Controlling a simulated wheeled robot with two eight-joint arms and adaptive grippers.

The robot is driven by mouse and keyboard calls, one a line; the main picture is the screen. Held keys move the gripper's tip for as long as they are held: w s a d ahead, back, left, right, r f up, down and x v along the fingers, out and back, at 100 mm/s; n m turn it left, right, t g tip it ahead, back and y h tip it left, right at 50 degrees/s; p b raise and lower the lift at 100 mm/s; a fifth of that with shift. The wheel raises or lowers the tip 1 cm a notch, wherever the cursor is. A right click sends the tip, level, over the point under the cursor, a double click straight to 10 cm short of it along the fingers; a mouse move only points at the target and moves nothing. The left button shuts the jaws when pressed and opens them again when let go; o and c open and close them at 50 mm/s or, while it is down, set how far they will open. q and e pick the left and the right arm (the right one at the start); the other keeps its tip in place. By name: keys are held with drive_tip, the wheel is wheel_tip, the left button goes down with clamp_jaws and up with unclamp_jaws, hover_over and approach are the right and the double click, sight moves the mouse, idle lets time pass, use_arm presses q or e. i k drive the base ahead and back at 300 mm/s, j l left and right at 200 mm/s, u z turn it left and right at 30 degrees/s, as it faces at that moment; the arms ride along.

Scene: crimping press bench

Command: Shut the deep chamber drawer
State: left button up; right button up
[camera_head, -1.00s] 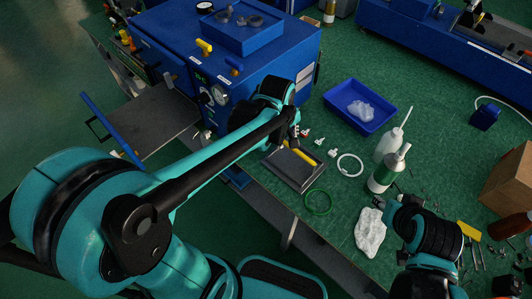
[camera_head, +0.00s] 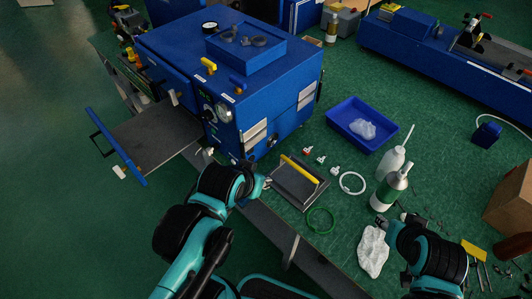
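The blue press (camera_head: 165,38) stands at the back left of the bench. Its chamber drawer (camera_head: 155,138) is pulled out to the left. The grey drawer plate ends in a blue front (camera_head: 117,146) with a black handle (camera_head: 98,144). My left gripper (camera_head: 264,184) is in front of the press, beside the grey plate with the yellow handle, well right of the drawer and apart from it. Its fingers are too small to read. My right gripper (camera_head: 384,222) is at the lower right, by the crumpled white cloth; its fingers are partly hidden.
A flat grey plate with a yellow handle (camera_head: 299,170) lies at the bench edge. A blue tray (camera_head: 338,117), two bottles (camera_head: 385,194), a white ring (camera_head: 352,183), a green ring (camera_head: 321,220) and a white cloth (camera_head: 373,251) lie nearby. Open floor is left of the drawer.

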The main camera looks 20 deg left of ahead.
sight(147, 141)
drive_tip(key=k+j, duration=0.4)
drive_tip(key=u, duration=0.45)
drive_tip(key=j+u, duration=0.1)
drive_tip(key=u, duration=0.3)
drive_tip(key=j+u, duration=0.1)
drive_tip(key=u, duration=0.75)
drive_tip(key=i+j+z, duration=0.3)
drive_tip(key=j+z, duration=0.3)
drive_tip(key=i+l, duration=0.05)
drive_tip(key=l, duration=0.05)
